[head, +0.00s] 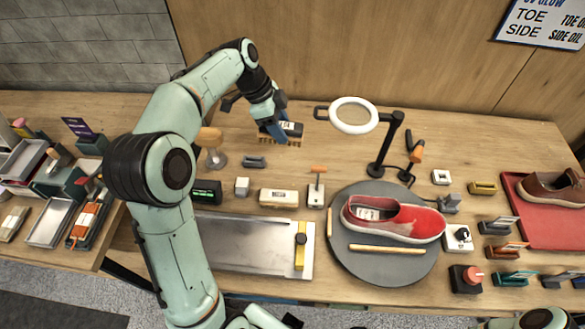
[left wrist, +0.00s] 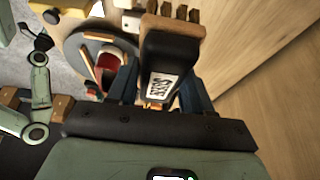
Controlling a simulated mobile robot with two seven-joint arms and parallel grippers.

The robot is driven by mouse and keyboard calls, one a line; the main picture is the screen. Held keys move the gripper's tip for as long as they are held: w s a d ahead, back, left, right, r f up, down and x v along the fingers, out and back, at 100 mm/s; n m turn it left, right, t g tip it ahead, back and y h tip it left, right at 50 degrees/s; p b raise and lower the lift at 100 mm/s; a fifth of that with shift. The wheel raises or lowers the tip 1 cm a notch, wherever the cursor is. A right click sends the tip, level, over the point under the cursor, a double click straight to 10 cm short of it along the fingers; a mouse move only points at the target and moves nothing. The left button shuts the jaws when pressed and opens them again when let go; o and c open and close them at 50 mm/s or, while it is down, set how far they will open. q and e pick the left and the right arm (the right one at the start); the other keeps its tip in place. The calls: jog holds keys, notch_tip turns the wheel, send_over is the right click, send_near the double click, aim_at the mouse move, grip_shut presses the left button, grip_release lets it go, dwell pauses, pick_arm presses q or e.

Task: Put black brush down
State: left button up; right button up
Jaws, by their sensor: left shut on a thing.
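The black brush (head: 291,129) is in my left gripper (head: 274,126), near the back of the table and left of the ring lamp. Its tan bristles point down in the head view, and I cannot tell whether they touch the wood. In the left wrist view the black brush (left wrist: 170,62), with a white label, sits between the dark blue fingers of my left gripper (left wrist: 160,88). Its bristles show at the top edge of that view.
A ring lamp (head: 354,115) stands right of the brush. A small dark block (head: 254,161), a wooden-handled tool (head: 210,140) and a cream-labelled brush (head: 279,198) lie nearby. A red shoe (head: 392,219) rests on a round grey mat (head: 385,271). Bare wood surrounds the brush.

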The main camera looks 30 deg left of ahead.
pick_arm(q)
jog(key=shift+s, duration=0.3)
pick_arm(e)
jog(key=shift+s, duration=0.35)
pick_arm(q)
notch_tip(320, 180, down, 20)
jog(key=shift+w+r+b, duration=0.1)
jog(key=shift+r+b, duration=0.05)
jog(key=shift+b, duration=0.65)
jog(key=shift+r, duration=0.1)
pick_arm(e)
jog(key=shift+s+f, duration=0.75)
jog(key=shift+f, duration=0.3)
pick_arm(q)
jog(key=o, duration=1.3)
pick_arm(e)
jog(key=shift+w+r, duration=0.1)
